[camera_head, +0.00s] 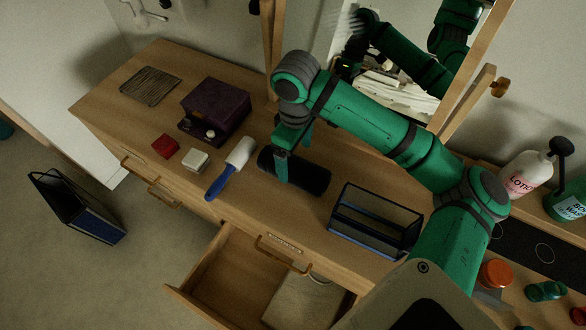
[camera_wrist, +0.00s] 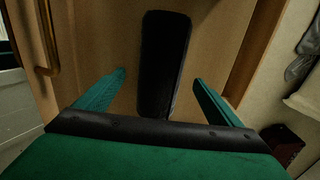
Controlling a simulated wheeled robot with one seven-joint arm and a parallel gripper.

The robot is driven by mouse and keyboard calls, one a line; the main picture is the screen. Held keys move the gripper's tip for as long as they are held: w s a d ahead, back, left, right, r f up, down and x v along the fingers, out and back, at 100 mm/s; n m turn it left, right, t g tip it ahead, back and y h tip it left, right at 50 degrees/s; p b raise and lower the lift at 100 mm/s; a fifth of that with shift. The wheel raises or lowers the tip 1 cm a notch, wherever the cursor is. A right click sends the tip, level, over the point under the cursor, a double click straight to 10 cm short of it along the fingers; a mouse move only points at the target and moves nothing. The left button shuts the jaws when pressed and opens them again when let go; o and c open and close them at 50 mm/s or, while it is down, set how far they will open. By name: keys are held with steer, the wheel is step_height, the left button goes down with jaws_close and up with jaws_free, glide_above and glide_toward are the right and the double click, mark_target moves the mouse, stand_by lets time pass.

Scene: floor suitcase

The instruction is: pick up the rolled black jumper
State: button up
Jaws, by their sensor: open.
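The rolled black jumper (camera_head: 312,178) lies on the wooden dresser top, a dark cylinder partly hidden by my gripper in the head view. My gripper (camera_head: 282,168) is over the roll with its fingers pointing down. In the wrist view, the black roll (camera_wrist: 165,40) runs lengthwise away from me, and its near end reaches between the two green fingers of my gripper (camera_wrist: 160,76). The fingers are open, one on each side, with a gap showing between each and the roll. I cannot tell how far above the dresser the fingertips are.
A blue-handled lint roller (camera_head: 228,168) lies just left of the jumper. A blue wire basket (camera_head: 375,222) stands to its right. A purple box (camera_head: 216,107) and a mirror (camera_head: 400,75) are behind. An open drawer (camera_head: 225,275) juts out in front.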

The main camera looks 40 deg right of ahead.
mark_target(294, 163)
steer(key=shift+w+a+f, duration=0.1)
steer(key=shift+f, duration=3.25)
steer(key=c, duration=1.4)
